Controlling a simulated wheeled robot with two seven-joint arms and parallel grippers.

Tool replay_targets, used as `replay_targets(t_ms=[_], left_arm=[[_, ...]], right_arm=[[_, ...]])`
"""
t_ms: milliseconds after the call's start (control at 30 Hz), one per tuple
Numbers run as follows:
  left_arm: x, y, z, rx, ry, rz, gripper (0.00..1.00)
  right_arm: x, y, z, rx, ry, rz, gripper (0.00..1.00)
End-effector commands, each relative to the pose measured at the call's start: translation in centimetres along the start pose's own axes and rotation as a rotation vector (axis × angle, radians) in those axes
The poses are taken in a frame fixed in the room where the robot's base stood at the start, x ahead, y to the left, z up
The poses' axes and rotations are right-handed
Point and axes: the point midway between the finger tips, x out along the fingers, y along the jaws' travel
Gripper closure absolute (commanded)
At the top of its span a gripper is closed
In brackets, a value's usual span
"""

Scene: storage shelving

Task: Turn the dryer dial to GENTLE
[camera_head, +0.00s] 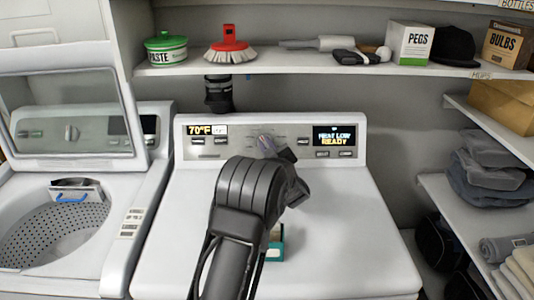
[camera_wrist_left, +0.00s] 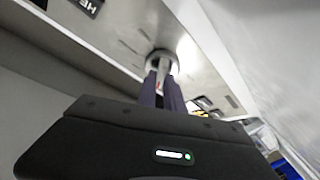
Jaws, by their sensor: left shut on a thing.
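The white dryer (camera_head: 335,215) stands in the middle of the head view, with a grey control panel at its back. The round silver dial (camera_head: 264,139) sits near the panel's middle, partly hidden by my gripper. My left gripper (camera_head: 268,147) reaches up to the panel from the front. In the left wrist view its two dark fingers (camera_wrist_left: 160,88) are shut on the dial (camera_wrist_left: 160,58), one on each side. The right display (camera_head: 334,136) seems to read HEAT LOW and READY. The markings around the dial are too small to read. My right gripper is not in view.
An open washer (camera_head: 60,225) stands left of the dryer. A small teal-and-white box (camera_head: 274,243) is on the dryer top, partly behind my arm. A shelf (camera_head: 280,64) with a green tin and a brush hangs above the panel. Side shelves hold folded cloths (camera_head: 490,175).

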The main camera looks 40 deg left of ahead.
Motion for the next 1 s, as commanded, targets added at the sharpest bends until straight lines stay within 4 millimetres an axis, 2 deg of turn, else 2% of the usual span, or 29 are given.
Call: replay_targets(t_ms=[33, 300, 833, 867, 1000], left_arm=[[0.0, -0.4, 0.4, 0.030, -0.002, 0.014, 1.00], [0.0, -0.3, 0.2, 0.149, -0.002, 0.078, 1.00], [0.0, -0.2, 0.1, 0.181, -0.004, 0.095, 1.00], [0.0, -0.2, 0.1, 0.181, -0.004, 0.095, 0.87], [0.0, -0.2, 0.1, 0.181, -0.003, 0.095, 0.75]], right_arm=[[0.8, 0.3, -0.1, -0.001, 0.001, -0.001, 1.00], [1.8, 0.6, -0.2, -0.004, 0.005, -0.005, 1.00], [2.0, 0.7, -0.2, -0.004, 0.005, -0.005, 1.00], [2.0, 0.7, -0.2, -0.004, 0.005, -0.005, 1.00], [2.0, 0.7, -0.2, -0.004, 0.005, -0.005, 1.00]])
